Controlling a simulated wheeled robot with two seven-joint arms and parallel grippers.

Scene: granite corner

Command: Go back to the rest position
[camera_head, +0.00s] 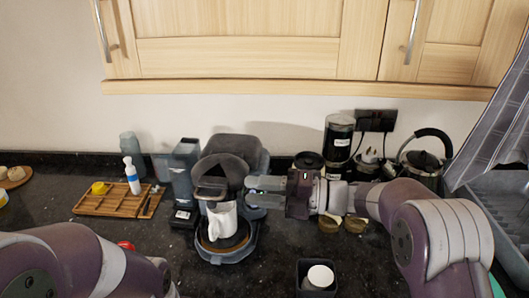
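My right arm reaches in from the right, and its gripper (264,192) points left beside the coffee machine (221,176). Its two fingers show apart, one above the other, with nothing visible between them. A white mug (222,221) stands upright on the coffee machine's round drip base, just left of and below the fingertips. I cannot tell whether the fingers touch the machine. My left arm shows only as links at the lower left; its gripper is out of view.
A wooden tray (112,204) with a white bottle (131,176) lies on the dark counter at left. A black canister (338,140) and a kettle (423,160) stand behind my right arm. A dark square container (316,281) holding a white-lidded item is at the front. Wall cabinets hang above.

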